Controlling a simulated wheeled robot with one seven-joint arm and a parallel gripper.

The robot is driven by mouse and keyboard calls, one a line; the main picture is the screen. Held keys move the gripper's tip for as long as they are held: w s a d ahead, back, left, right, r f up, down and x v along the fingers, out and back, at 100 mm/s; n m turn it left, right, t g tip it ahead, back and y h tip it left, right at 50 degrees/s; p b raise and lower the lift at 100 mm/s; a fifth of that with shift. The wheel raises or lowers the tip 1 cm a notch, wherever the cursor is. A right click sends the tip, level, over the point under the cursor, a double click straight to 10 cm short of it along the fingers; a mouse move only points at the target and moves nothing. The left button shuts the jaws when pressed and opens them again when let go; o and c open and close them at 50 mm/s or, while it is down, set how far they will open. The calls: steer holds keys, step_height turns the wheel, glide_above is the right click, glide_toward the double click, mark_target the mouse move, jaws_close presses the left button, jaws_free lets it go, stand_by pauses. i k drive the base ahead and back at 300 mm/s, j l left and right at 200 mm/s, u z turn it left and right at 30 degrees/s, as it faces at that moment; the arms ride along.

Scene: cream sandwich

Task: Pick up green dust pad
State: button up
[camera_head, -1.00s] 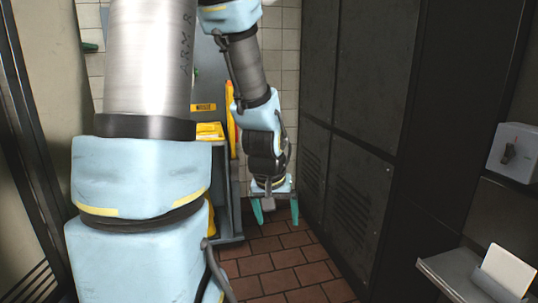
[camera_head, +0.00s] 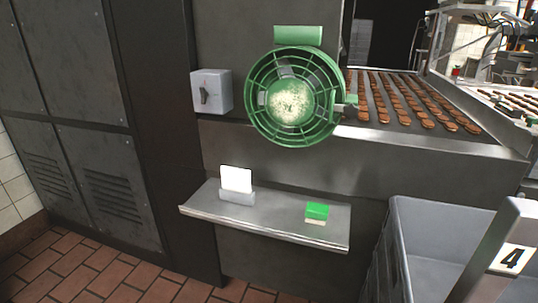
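A small green pad (camera_head: 317,211) with a pale lower layer lies on a narrow metal shelf (camera_head: 270,219), right of the shelf's middle. The shelf is fixed to the front of a grey metal machine. My gripper and arm are out of the head view, so its distance from the pad does not show.
A white card in a grey holder (camera_head: 237,195) stands left on the shelf. Above are a green caged fan (camera_head: 293,97) and a grey switch box (camera_head: 211,91). A conveyor (camera_head: 455,134) carries rows of brown biscuits. A grey bin (camera_head: 425,220) stands right; tiled floor (camera_head: 75,270) is clear at left.

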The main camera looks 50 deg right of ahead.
mark_target(315, 213)
steer(key=z, duration=1.7)
